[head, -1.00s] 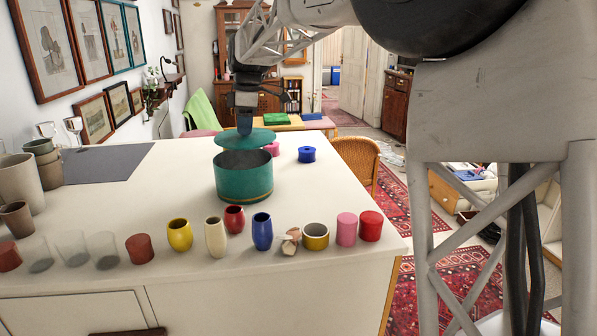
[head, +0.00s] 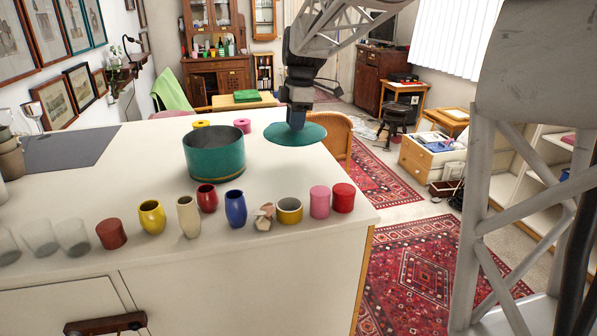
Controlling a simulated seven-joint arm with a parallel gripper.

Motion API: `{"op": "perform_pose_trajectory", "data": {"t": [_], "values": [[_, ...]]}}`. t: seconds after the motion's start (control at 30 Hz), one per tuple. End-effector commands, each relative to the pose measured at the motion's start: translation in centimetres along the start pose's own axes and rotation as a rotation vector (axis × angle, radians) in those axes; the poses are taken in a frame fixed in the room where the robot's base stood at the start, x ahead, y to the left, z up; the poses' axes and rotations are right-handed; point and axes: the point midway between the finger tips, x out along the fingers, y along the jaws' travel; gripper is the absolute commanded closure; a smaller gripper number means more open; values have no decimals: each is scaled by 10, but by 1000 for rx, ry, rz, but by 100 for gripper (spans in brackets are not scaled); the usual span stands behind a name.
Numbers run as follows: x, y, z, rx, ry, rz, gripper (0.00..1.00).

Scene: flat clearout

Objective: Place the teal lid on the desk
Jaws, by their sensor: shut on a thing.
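The teal lid (head: 283,136) is a flat disc held level by its knob. My gripper (head: 297,120) is shut on it from above. The lid is to the right of its round teal pot (head: 213,158) and appears to be over the back right part of the white desk (head: 270,178). I cannot tell its exact height above the top. The pot stands upright and uncovered on the desk, with its dark inside showing.
Several vases and cups, including a blue vase (head: 236,208), line the front edge. A wicker chair (head: 337,137) stands beyond the right edge. The desk right of the pot is clear.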

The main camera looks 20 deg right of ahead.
Motion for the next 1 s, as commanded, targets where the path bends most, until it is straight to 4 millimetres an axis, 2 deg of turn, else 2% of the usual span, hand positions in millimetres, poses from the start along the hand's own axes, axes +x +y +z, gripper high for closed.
{"op": "perform_pose_trajectory", "data": {"t": [0.13, 0.57, 0.73, 1.0], "values": [[1, -4, 8, 1, 0, 0, 100], [3, -5, 9, 1, 0, 0, 100], [17, -4, 11, 1, 0, -1, 100], [53, -5, 15, 0, 0, -1, 100]]}}
